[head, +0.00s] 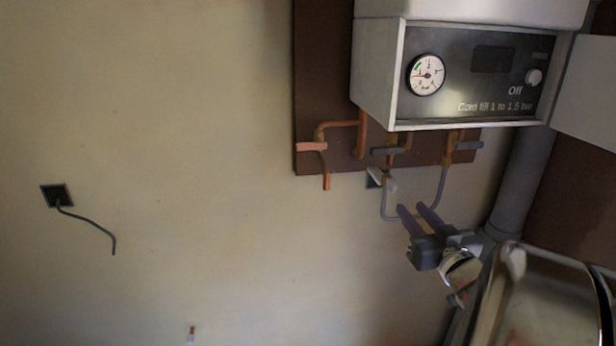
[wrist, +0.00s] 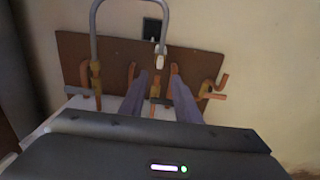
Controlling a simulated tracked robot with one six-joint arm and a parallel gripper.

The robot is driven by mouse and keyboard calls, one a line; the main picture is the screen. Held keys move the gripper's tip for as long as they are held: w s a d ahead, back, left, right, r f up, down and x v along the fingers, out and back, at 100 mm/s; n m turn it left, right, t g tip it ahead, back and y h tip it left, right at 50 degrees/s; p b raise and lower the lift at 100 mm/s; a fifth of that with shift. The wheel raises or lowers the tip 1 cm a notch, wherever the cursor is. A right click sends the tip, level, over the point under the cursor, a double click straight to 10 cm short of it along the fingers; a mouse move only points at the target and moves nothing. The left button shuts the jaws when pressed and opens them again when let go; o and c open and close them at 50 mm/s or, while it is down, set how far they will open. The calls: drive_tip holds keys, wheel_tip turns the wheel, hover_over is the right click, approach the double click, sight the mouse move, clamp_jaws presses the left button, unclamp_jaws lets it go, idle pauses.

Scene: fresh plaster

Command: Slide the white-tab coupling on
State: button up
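The white-tab coupling (head: 388,184) sits on the free end of a grey looped hose (head: 384,208), just below the middle valve (head: 387,151). Its white tab (head: 374,174) points to the left. The coupling also shows in the wrist view (wrist: 160,52), near the middle pipe end beyond my fingertips. I cannot tell whether it touches that pipe end. The hose's other end runs up to the right valve (head: 462,145). My gripper (head: 411,207) is open, its two fingers apart with nothing between them, below and right of the coupling. In the wrist view my gripper (wrist: 158,72) points towards the coupling.
The boiler (head: 470,75) with a round gauge (head: 426,75) hangs above on a brown board (head: 322,60). A wall box with a loose cable (head: 88,217) is at far left. A grey pipe (head: 520,175) stands at right.

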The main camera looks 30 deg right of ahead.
sight(395, 190)
drive_tip(key=x, duration=1.2)
drive_tip(key=shift+w+f, duration=0.1)
drive_tip(key=shift+w, duration=0.25)
drive_tip(key=shift+d, duration=0.1)
clamp_jaws()
